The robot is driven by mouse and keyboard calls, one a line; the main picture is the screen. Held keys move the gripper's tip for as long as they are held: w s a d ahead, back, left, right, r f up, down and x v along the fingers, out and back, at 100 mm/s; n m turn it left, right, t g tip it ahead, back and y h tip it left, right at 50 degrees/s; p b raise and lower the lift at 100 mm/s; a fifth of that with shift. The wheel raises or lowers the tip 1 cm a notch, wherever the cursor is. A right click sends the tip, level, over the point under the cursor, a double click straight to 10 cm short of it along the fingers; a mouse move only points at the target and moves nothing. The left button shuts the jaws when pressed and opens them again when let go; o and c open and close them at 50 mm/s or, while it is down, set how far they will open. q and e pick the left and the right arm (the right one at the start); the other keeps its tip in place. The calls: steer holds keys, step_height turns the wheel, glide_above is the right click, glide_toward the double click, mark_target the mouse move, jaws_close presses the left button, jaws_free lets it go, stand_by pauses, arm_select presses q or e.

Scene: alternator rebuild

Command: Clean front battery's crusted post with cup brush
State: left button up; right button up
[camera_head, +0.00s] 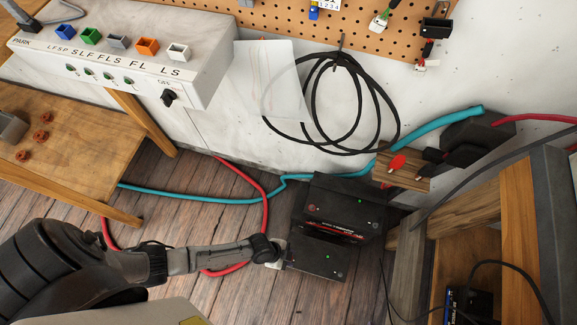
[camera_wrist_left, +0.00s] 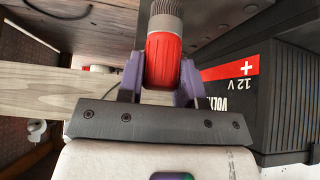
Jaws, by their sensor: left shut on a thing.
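The cup brush (camera_wrist_left: 165,58), with a red body and a ribbed grey end, is held between the purple fingers of my left gripper (camera_wrist_left: 160,82). In the head view my left gripper (camera_head: 277,250) is at the left side of the front battery (camera_head: 318,258), a black case on the floor. A second black battery (camera_head: 342,205) stands right behind it. My right gripper is out of view.
Red cable (camera_head: 264,195) and teal cable (camera_head: 190,194) run across the floor behind my left arm. A wooden bench (camera_head: 75,195) is at left. A wooden frame (camera_head: 409,255) stands close right of the batteries. Black cable (camera_head: 390,110) hangs on the wall.

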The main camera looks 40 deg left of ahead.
arm_select(q)
steer(key=shift+f+b, duration=0.95)
steer(key=shift+f, duration=0.15)
stand_by(0.9)
steer(key=shift+d, duration=0.1)
steer(key=n+p, duration=0.1)
steer(key=n+t+p, duration=0.1)
steer(key=p, duration=0.1)
steer(key=shift+s+r+n+y, duration=0.1)
steer(key=shift+r+n+y, duration=0.2)
steer(key=shift+r+y, duration=0.1)
steer(key=shift+d+f+n+t+y+p, duration=0.15)
steer(key=shift+n+t+y+p, duration=0.15)
steer(key=shift+n+t+p, duration=0.35)
steer(key=shift+f+n, duration=0.2)
steer(key=shift+n, duration=0.25)
steer(key=shift+a, duration=0.2)
steer(key=shift+f+m, duration=0.15)
steer(key=shift+m, duration=0.55)
steer(key=m+g+h+b, duration=0.1)
steer(key=m+g+b, duration=0.1)
steer(key=m+b, duration=0.1)
steer(key=m+g+h+b, duration=0.1)
steer(key=m+g+b, duration=0.1)
steer(key=b, duration=0.3)
steer(key=shift+f+m, duration=0.1)
steer(key=shift+m, duration=0.8)
steer(key=shift+r+m+g+b, duration=0.25)
steer(key=shift+m+g+b, duration=0.2)
steer(key=shift+m+b, duration=0.3)
